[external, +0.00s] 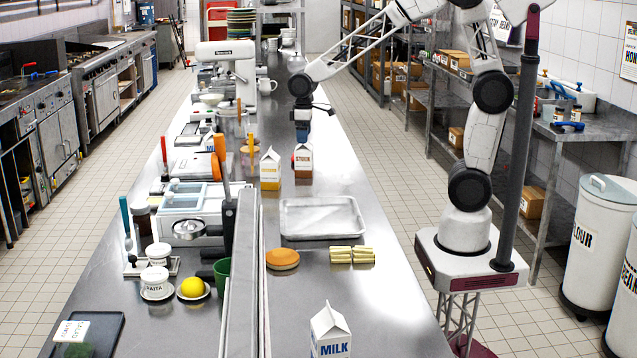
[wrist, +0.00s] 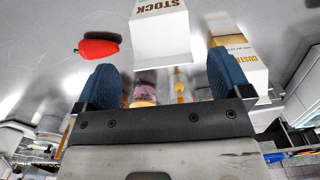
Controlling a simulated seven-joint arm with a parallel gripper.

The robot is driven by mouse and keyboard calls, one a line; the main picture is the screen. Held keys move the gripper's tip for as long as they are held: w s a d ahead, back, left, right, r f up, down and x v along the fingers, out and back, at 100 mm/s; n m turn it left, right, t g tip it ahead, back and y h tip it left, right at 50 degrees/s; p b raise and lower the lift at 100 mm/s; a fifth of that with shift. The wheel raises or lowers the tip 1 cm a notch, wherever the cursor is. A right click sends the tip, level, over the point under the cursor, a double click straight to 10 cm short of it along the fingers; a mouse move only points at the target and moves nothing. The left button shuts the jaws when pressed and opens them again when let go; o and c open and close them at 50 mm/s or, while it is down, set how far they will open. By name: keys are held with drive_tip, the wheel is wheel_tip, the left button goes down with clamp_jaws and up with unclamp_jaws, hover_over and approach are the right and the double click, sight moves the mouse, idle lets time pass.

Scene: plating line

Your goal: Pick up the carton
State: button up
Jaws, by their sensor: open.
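Several cartons stand on the steel counter. The stock carton (external: 303,162), white with a brown lower part, stands beyond the tray. The white and yellow custard carton (external: 270,169) stands just left of it. The milk carton (external: 330,336) stands at the near end of the counter. My gripper (external: 303,131) is above and close to the stock carton. In the wrist view my gripper (wrist: 161,82) is open, with blue fingertips apart. There the stock carton (wrist: 160,38) appears ahead of the fingers, and the custard carton (wrist: 240,58) shows beside the right finger. Nothing is held.
An empty metal tray (external: 322,236), a bun (external: 282,260) and yellow sticks (external: 352,254) lie between the stock and milk cartons. A raised divider (external: 243,290) runs along the left. A red pepper (wrist: 99,48) shows in the wrist view. The counter's right side is clear.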

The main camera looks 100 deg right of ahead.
drive_tip(key=shift+a+f, duration=0.15)
drive_tip(key=shift+f, duration=2.05)
drive_tip(key=c, duration=1.7)
drive_tip(key=shift+c, duration=0.2)
drive_tip(key=shift+r, duration=0.1)
drive_tip(key=shift+r, duration=5)
